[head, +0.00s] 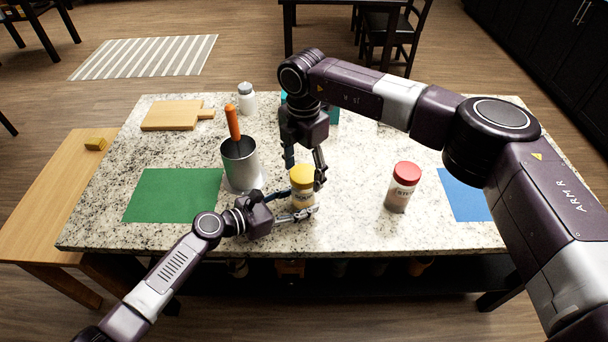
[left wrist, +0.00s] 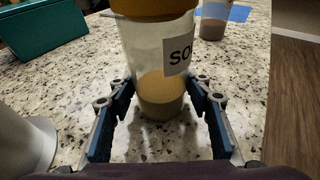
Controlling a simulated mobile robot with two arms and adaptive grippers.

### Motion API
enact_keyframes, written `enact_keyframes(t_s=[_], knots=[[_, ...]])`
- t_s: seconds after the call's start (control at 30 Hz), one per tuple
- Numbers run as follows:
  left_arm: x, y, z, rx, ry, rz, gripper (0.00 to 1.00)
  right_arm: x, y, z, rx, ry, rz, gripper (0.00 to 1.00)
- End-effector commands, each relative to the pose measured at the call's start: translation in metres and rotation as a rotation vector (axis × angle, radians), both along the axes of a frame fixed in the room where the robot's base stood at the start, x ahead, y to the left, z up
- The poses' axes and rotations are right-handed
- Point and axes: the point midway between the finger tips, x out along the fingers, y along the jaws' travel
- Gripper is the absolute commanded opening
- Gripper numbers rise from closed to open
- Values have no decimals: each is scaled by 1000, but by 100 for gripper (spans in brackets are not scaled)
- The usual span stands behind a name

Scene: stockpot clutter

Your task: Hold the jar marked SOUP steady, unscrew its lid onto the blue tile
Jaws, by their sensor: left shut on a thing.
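The jar marked SOUP (head: 302,199) stands upright on the granite table with its yellow-orange lid (head: 302,174) on. In the left wrist view the jar (left wrist: 160,95) is see-through, with yellowish contents and part of its label showing. My left gripper (head: 298,205) is shut on the jar's body, one finger on each side. My right gripper (head: 305,177) points down at the lid from above, its fingers apart at the lid's sides. Whether they touch the lid is unclear. The blue tile (head: 463,196) lies at the right, partly hidden by my right arm.
A red-lidded jar (head: 403,187) stands between the SOUP jar and the tile. A metal pot (head: 240,164) with an orange-handled tool is close on the left, beside a green mat (head: 174,195). A cutting board (head: 172,115), a white-bodied shaker (head: 247,101) and a teal box (head: 334,114) are behind.

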Motion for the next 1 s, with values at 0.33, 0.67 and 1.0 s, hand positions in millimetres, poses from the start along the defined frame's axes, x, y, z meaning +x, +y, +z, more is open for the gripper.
enact_keyframes(t_s=[0.33, 0.67, 1.0], knots=[[0, 0, 0, 0, 0, 1, 19, 0, 0, 0, 0, 0, 2, 24], [0, 0, 0, 0, 0, 1, 19, 0, 0, 0, 0, 0, 141, 15], [0, 0, 0, 0, 0, 0, 19, 0, 0, 0, 1, 1, 404, 15]])
